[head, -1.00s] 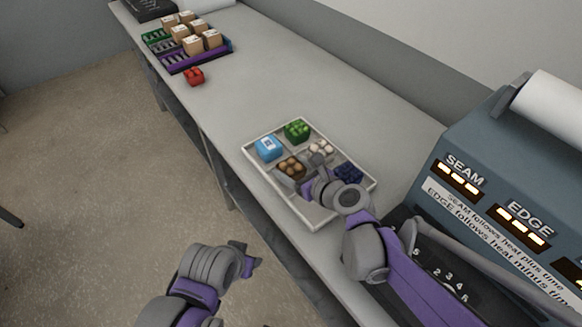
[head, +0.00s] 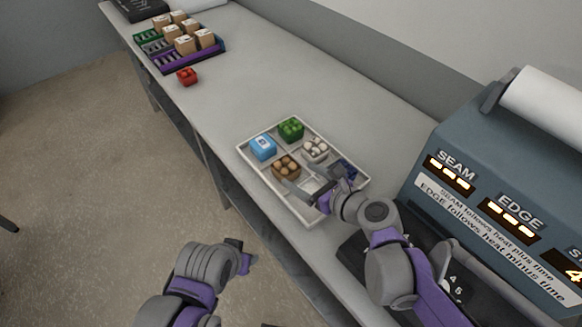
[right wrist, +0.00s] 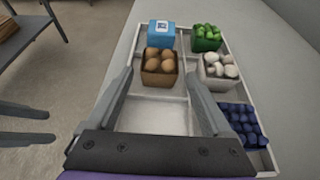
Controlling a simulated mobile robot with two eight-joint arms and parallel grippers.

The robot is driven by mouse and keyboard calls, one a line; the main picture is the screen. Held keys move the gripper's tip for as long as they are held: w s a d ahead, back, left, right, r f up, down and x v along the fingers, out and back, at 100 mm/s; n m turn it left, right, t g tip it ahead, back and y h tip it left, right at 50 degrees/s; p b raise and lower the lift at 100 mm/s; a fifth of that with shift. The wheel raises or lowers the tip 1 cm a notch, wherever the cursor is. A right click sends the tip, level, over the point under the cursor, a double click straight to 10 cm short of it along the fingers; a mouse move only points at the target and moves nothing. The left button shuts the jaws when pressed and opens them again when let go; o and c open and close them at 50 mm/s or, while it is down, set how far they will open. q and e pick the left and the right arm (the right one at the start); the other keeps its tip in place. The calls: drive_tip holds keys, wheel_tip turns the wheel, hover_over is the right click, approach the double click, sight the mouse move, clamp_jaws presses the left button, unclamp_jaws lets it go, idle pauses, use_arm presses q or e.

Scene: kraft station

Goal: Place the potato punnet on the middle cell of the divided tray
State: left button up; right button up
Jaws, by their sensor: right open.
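The potato punnet (head: 286,173), a brown box of round potatoes, sits upright in the middle cell of the left column of the white divided tray (head: 307,223). It also shows in the right wrist view (right wrist: 159,78). My right gripper (head: 311,179) is open and empty, over the near end of the tray. In the right wrist view its fingers (right wrist: 160,84) point toward the punnet, apart from each other. The near left cell is empty. My left gripper (head: 245,257) is off the table's front edge, empty, its fingers apart in the right wrist view (right wrist: 35,126).
The tray also holds a blue punnet (head: 262,148), a green punnet (head: 291,129), a mushroom punnet (head: 315,149) and a blueberry punnet (right wrist: 241,126). A red punnet (head: 186,76) and a crate of boxes (head: 190,60) stand farther back. A sealing machine (head: 470,130) stands at right.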

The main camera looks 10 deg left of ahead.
drive_tip(key=shift+v, duration=2.25)
